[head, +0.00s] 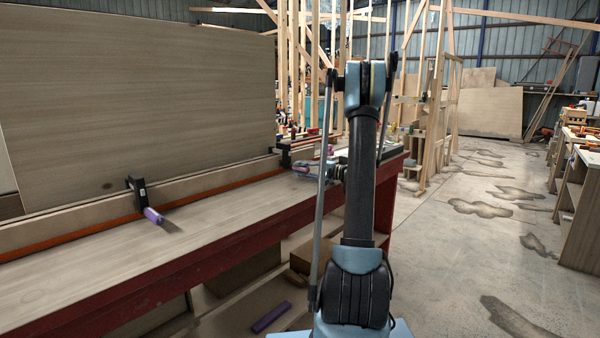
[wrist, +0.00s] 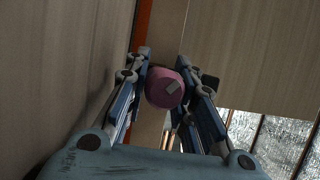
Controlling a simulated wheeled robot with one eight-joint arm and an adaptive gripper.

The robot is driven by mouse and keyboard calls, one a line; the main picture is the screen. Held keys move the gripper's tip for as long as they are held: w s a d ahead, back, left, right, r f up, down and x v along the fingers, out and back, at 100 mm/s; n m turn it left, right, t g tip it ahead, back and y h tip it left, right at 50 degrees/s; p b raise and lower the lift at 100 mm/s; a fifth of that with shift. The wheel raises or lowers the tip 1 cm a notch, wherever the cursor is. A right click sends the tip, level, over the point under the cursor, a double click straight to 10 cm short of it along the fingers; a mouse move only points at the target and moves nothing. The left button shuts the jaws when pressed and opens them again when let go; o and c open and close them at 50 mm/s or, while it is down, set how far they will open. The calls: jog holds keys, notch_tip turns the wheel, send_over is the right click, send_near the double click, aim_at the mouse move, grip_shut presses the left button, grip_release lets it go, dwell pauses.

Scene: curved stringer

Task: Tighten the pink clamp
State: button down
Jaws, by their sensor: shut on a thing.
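The pink clamp's handle (wrist: 166,88) sits between the two fingers of my gripper (wrist: 165,80) in the wrist view. My gripper is shut on this round pink handle, and its end faces the camera. In the head view my gripper (head: 318,168) is at the far part of the bench, beside a black clamp bar (head: 284,154) on the board's edge. A bit of pink (head: 330,150) shows there, partly hidden by my arm. How tight the clamp is cannot be seen.
A second clamp with a purple handle (head: 153,215) is on the same board, nearer on the left. The long wooden workbench (head: 190,235) has a red front edge. A tall wooden panel (head: 140,90) stands behind it. A purple object (head: 271,317) lies low by the bench. Open floor (head: 470,240) lies right.

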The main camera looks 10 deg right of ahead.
jog(key=shift+d+f, duration=0.1)
jog(key=shift+f, duration=0.05)
jog(key=c, duration=1.6)
grip_release()
jog(key=shift+c, duration=0.2)
jog(key=shift+d, duration=0.1)
jog(key=v, duration=1.2)
